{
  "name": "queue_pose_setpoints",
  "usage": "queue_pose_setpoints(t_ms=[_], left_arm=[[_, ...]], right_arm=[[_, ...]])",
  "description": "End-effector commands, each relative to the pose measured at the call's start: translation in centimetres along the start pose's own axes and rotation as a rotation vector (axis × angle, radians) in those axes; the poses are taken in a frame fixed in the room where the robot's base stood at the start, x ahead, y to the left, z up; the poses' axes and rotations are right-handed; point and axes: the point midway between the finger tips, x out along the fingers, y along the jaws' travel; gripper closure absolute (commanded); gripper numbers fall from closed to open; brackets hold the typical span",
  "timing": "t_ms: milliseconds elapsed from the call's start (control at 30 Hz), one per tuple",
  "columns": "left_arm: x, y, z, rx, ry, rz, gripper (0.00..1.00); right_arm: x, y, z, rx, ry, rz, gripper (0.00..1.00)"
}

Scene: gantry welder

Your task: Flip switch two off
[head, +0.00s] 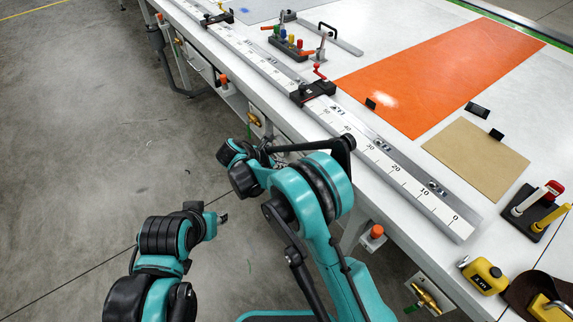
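No switch labelled two can be read in the head view. Along the table's front side sit small fittings: an orange knob (377,231) at the right, another orange knob (223,79) farther left, a brass fitting on a plate (254,119) and another brass fitting (425,298) at the lower right. I cannot tell which is the switch or its position. My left gripper (222,218) is over the floor, left of the table and apart from it; its fingers are too small to read. My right gripper (268,152) is near the table's front edge, partly hidden by my arm.
The white table (395,135) carries a long ruler rail (375,155) along its front edge, with a black clamp (312,92). An orange sheet (440,75), a tan sheet (475,158), a yellow tape measure (484,276) and a tool holder (532,212) lie on it. Floor at left is clear.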

Motion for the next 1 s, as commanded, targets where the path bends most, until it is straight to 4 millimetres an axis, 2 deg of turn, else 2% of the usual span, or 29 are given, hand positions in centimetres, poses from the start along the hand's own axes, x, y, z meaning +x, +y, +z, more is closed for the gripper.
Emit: queue_pose_setpoints(t_ms=[33,200,400,600,1000], left_arm=[[-0.6,0.0,-0.4,0.000,0.000,0.000,0.66],[-2.1,0.0,-1.5,0.000,0.000,0.000,0.66],[-2.9,0.0,-2.1,0.000,0.000,0.000,0.66],[-3.1,0.0,-2.2,0.000,0.000,0.000,0.66],[-3.1,0.0,-2.2,0.000,0.000,0.000,0.66]], right_arm=[[-1.5,0.0,0.3,-0.001,0.000,0.001,1.00],[-5.6,0.0,0.8,-0.001,0.000,0.001,1.00],[-8.8,0.0,1.0,-0.001,0.000,0.001,1.00],[-9.9,-0.1,1.1,0.001,0.000,-0.001,1.00],[-9.9,-0.1,1.0,0.001,0.000,-0.001,1.00]])
